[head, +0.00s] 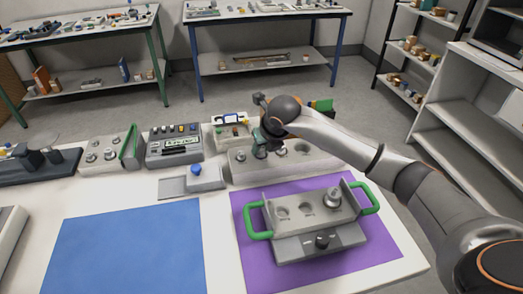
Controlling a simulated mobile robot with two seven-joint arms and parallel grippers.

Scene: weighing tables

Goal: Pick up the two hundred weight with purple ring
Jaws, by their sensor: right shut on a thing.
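My right gripper (262,138) reaches over a long grey weight block (312,166) behind the purple mat. It is shut on a small grey metal weight (261,153), which is mostly hidden under the jaws, at or just above the block. Its ring colour and marking cannot be made out. Another weight (240,156) shows just left of it in the block, and a round socket (303,150) lies to the right. My left gripper is not in view.
A grey tray with green handles (258,220) stands on the purple mat (365,250) and carries one metal weight (333,198). A blue mat (130,245) lies clear at left. A blue-knobbed device (205,179) and a control box (174,145) stand left of the block.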

